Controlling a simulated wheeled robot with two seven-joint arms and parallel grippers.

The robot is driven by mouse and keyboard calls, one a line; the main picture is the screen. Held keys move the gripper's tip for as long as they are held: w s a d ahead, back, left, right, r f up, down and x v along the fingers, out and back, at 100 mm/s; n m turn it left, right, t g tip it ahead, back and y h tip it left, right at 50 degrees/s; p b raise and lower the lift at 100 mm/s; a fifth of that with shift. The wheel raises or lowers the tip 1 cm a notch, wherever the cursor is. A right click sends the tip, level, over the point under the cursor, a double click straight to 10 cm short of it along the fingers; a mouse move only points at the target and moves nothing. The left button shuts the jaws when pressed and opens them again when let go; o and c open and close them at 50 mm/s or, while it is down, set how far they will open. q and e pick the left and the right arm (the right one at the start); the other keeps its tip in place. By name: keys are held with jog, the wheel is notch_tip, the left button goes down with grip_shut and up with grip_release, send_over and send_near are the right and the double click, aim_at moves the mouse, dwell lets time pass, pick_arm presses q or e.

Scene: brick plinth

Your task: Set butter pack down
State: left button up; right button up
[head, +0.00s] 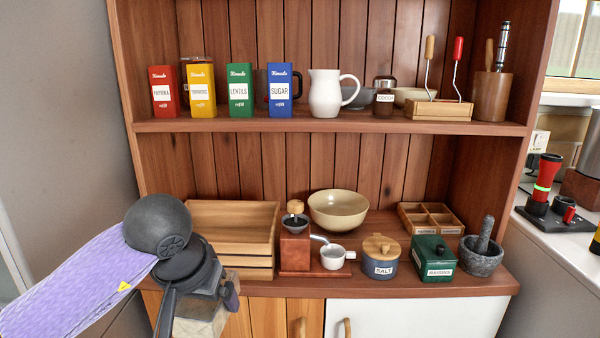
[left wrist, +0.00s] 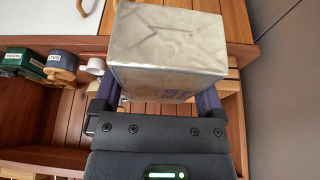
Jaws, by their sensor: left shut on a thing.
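The butter pack (left wrist: 168,45) is a boxy block in pale, creased wrapping. It fills the top middle of the left wrist view. My left gripper (left wrist: 158,95) is shut on it, with one finger on each side. In the head view my left gripper (head: 222,292) is at the lower left, in front of the lower shelf and the slatted wooden crate (head: 232,218). The pack shows there as a pale block (head: 200,322) below the gripper, partly hidden by my wrist. It appears clear of the shelf. My right gripper is in neither view.
The lower shelf (head: 390,285) holds a grinder (head: 295,245), a white cup (head: 333,257), a beige bowl (head: 338,209), a salt jar (head: 381,258), a green box (head: 433,258), a mortar (head: 481,256) and a divided tray (head: 430,217). The upper shelf (head: 340,127) carries tins and a white jug (head: 327,93).

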pick_arm(q)
notch_tip(320, 180, up, 14)
jog(key=s+p, duration=0.1)
jog(key=p, duration=0.9)
jog(key=s+f+n, duration=0.1)
jog(key=s+f, duration=0.9)
jog(key=s, duration=0.2)
jog(key=shift+a+n+y+b, duration=0.3)
jog(key=shift+a+b, duration=0.1)
jog(key=shift+a, duration=0.05)
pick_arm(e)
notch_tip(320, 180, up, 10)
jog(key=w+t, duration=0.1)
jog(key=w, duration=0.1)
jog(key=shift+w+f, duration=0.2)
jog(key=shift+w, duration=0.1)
